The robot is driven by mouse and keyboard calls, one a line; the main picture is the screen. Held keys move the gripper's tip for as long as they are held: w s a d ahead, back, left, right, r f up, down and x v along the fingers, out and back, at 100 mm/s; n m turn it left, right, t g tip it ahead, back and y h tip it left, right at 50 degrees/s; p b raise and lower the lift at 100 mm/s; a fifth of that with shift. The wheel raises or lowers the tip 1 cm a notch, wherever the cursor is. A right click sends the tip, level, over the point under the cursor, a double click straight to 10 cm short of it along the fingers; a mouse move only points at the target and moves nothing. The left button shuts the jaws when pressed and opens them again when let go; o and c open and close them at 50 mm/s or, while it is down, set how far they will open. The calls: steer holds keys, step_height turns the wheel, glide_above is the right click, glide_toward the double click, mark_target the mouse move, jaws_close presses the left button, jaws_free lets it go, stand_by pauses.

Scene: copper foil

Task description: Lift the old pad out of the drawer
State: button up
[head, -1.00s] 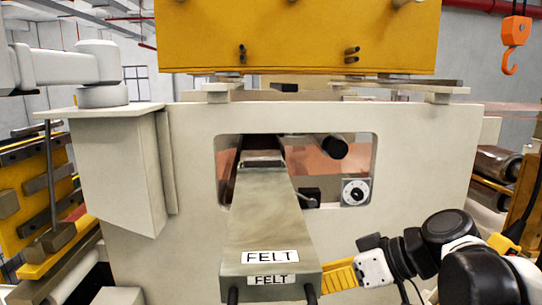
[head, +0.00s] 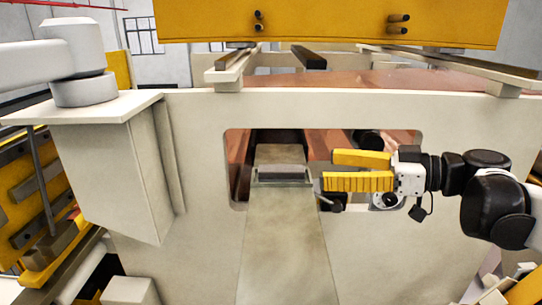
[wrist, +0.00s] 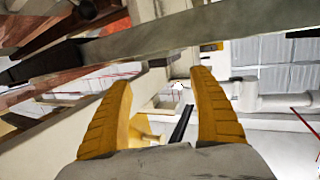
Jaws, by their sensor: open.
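The long grey drawer (head: 285,250) sticks out toward me through the opening in the pale machine wall. Its top is mottled, and its front end is out of the picture. A small light-grey block (head: 281,169) lies across it near the opening; it may be the old pad, but I cannot tell for sure. My gripper (head: 328,170) is open and empty, just right of this block, with its yellow fingers pointing left. In the wrist view my gripper (wrist: 162,80) shows both fingers apart with nothing between them. I cannot make out the pad there.
A dark roller end (head: 369,140) sits in the opening behind my gripper. A yellow beam (head: 330,22) spans overhead. A pale box bracket (head: 105,180) juts out at the left.

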mark_target(284, 167)
steer(key=a, duration=0.4)
steer(key=shift+w+f+p, duration=0.1)
steer(key=shift+p, duration=0.25)
steer(key=shift+w+a+f, duration=0.1)
steer(key=shift+w, duration=0.1)
steer(key=p+x, duration=0.2)
steer(key=x, duration=0.2)
steer(key=shift+w+a, duration=0.15)
steer(key=shift+a, duration=0.25)
steer(key=shift+w+a+f, duration=0.15)
steer(key=shift+w+f, duration=0.05)
jaws_close()
